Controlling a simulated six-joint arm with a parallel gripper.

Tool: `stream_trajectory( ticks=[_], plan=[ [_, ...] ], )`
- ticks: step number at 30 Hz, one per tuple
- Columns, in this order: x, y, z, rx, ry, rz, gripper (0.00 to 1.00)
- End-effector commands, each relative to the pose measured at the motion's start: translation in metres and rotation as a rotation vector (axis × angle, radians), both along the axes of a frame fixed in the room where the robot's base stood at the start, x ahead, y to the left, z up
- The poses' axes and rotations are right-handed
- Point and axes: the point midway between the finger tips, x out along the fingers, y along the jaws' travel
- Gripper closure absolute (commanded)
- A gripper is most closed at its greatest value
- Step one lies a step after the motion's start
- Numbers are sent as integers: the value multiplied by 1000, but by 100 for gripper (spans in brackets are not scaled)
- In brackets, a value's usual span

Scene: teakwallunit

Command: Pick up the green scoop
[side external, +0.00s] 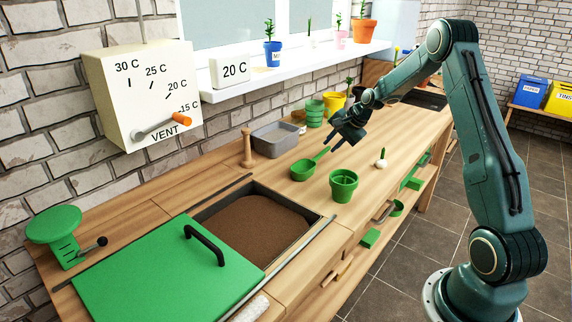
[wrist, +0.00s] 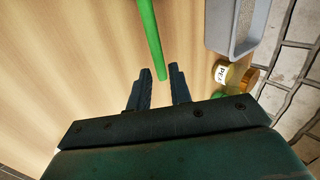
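The green scoop (side external: 303,170) lies on the wooden bench. Its round cup is to the left in the side view, and its handle runs up and right towards my gripper. My gripper (side external: 336,143) is close to the handle end, which it partly hides in the side view. In the wrist view, the handle (wrist: 152,38) comes in from the top and its end shows between the two fingers of my gripper (wrist: 160,73). The fingers are apart, with gaps beside the handle. The scoop's cup is out of the wrist view.
A grey tray (side external: 276,139) and a wooden dibber (side external: 247,148) stand behind the scoop. A green pot (side external: 343,186) stands in front of it, and a white bulb (side external: 382,160) lies right. A soil bin (side external: 248,226) has a green lid (side external: 165,275). A small jar (wrist: 222,72) stands beside the tray.

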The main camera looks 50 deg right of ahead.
Motion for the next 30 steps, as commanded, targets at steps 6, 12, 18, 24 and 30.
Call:
stream_trajectory(
  ticks=[6,12,18,24,30],
  plan=[
    [13,3,-22,2,2,1,79],
    [23,3,-35,0,1,1,79],
    [24,3,-38,-1,0,1,79],
    [24,3,-37,-1,1,1,79],
    [24,3,-37,-1,1,1,83]
  ],
)
